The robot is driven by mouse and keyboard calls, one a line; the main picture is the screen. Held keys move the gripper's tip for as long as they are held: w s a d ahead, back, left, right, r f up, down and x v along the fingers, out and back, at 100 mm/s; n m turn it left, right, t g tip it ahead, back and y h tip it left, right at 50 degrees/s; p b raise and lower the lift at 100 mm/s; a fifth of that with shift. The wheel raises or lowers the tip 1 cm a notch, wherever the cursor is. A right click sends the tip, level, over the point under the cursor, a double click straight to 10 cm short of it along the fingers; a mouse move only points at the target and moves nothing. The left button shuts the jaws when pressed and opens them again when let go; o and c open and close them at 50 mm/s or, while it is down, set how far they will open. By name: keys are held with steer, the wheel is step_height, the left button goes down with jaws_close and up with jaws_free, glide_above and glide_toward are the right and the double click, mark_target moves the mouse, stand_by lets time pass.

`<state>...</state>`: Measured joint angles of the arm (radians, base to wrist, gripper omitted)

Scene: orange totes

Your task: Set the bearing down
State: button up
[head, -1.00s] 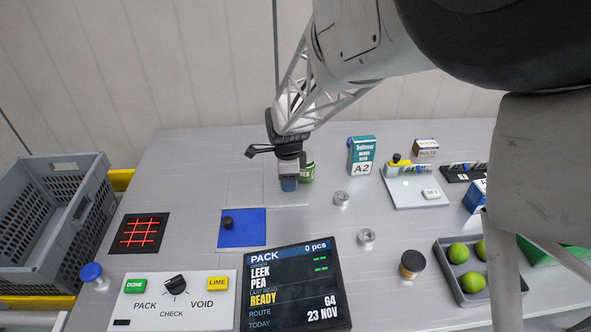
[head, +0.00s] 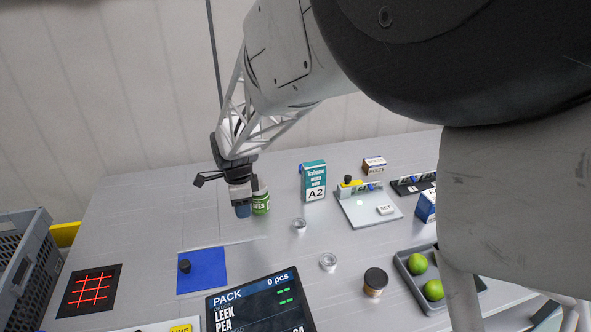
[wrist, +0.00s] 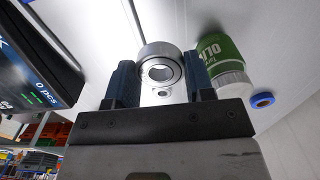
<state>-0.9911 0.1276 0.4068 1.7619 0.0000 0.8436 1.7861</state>
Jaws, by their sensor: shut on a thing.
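The bearing (wrist: 142,52), a shiny metal ring with a dark-edged bore, sits between the two blue fingers of my gripper (wrist: 160,82) in the wrist view. My gripper is shut on it. In the head view my gripper (head: 243,210) points down over the left-middle part of the table, just left of a green can (head: 261,203). The bearing is not visible there behind the fingers, and I cannot tell its height above the table. Two round metal pieces, a farther one (head: 299,226) and a nearer one (head: 328,261), stand on the table to the right.
The green can also shows in the wrist view (wrist: 219,58), close to the right finger. A blue mat (head: 207,272) with a black knob-like piece lies in front. A teal A2 box (head: 314,180) stands behind.

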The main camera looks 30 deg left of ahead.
step_height(320, 180, up, 7)
steer(key=shift+w+a+r, duration=0.15)
steer(key=shift+w, duration=0.15)
steer(key=w+a, duration=0.3)
steer(key=w, duration=1)
steer(key=w+a, duration=0.3)
steer(key=w, duration=1)
steer(key=shift+a+f, duration=0.15)
steer(key=shift+f, duration=2.5)
steer(key=shift+f, duration=0.1)
steer(key=shift+f, duration=2.35)
